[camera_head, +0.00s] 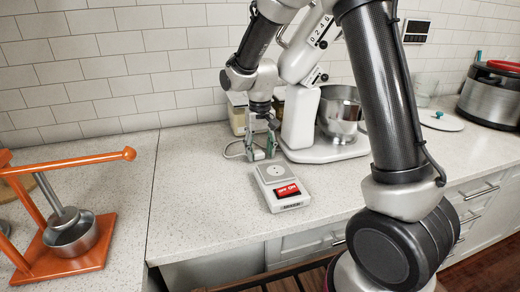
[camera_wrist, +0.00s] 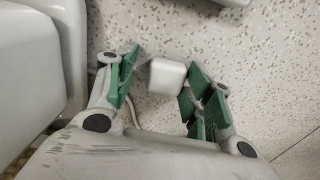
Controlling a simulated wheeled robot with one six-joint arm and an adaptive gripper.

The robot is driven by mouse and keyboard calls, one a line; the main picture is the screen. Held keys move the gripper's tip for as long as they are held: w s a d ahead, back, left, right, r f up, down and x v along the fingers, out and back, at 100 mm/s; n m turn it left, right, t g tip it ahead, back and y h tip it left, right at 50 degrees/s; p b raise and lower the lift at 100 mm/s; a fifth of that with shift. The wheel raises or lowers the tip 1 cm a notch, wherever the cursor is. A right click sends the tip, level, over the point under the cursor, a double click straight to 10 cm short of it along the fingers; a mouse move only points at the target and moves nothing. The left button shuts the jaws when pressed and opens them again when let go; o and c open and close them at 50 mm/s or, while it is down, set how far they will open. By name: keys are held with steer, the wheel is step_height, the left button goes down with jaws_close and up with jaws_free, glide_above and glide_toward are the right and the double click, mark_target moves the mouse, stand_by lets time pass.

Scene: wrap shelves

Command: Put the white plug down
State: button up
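The white plug (camera_wrist: 167,77) shows in the wrist view as a small rounded white block between my fingertips. It sits close to the right finger, and I cannot tell whether it touches it. A clear gap separates it from the left finger. A thin pale cord runs beside the left finger. My gripper (camera_wrist: 160,82) has green pads spread apart and is open. In the head view my gripper (camera_head: 260,148) points down at the counter, just behind the socket box (camera_head: 284,188). The plug is not clearly visible there.
A white stand mixer (camera_head: 303,125) with a metal bowl (camera_head: 340,112) stands right of my gripper, very near it. Jars (camera_head: 238,115) stand behind. An orange press (camera_head: 75,245) is at the left. The counter (camera_head: 200,190) left of the socket box is clear.

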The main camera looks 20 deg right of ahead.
mark_target(260, 152)
steer(key=shift+r, duration=0.15)
step_height(260, 152, up, 13)
stand_by(0.5)
